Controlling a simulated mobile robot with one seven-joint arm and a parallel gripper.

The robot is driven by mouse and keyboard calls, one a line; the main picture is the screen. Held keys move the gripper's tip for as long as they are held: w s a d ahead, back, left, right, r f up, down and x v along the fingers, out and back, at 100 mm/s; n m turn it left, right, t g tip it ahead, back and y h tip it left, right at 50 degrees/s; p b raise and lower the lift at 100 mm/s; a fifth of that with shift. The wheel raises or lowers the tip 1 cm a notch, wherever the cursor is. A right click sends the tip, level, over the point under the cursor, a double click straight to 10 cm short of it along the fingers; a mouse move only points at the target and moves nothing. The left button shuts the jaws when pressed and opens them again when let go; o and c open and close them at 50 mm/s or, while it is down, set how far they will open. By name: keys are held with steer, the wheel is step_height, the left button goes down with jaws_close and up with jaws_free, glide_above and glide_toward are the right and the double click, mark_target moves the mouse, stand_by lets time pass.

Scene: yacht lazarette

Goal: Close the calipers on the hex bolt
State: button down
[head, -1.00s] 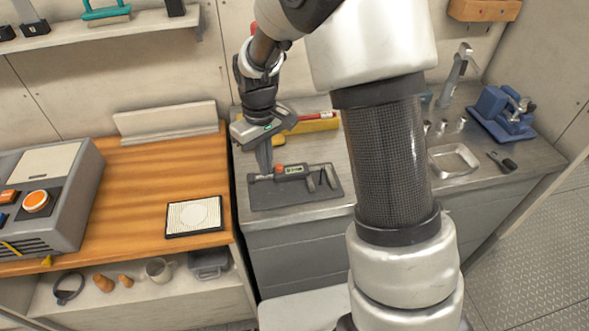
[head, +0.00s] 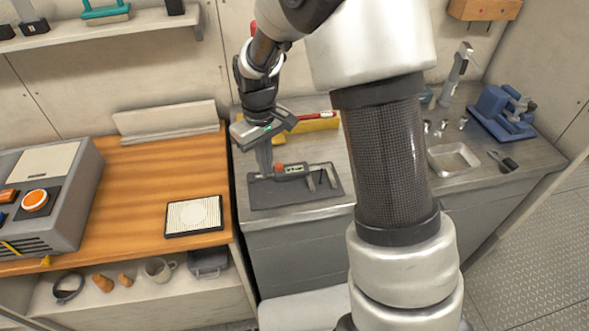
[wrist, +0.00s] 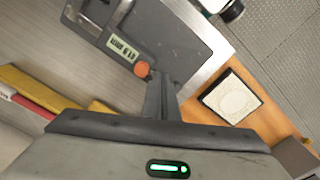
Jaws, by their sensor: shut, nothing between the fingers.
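The calipers (head: 293,169) lie on a dark grey mat (head: 262,199) on the metal bench, with a small display and an orange-red button. Their jaws point toward the front at the right end, with a gap between them. In the wrist view the display (wrist: 122,48) and the orange button (wrist: 141,69) show up close. My gripper (head: 265,171) points down at the left part of the calipers, beside the button. Its fingers (wrist: 157,84) are shut with nothing between them. Whether they touch the calipers is unclear. I cannot make out the hex bolt clearly.
Behind the calipers lie a yellow object (head: 318,124) and a red tool (head: 314,115). A metal tray (head: 453,158) and a blue vise-like device (head: 502,112) stand to the right. A framed white pad (head: 194,216) lies on the wooden top at left.

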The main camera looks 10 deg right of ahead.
mark_target(279, 165)
steer(key=shift+f, duration=0.35)
steer(key=shift+d, duration=1.85)
stand_by(0.9)
steer(key=shift+a, duration=0.1)
stand_by(0.5)
steer(key=shift+a, duration=0.9)
step_height(279, 165, up, 8)
steer(key=p, duration=0.5)
steer(key=shift+p, duration=0.3)
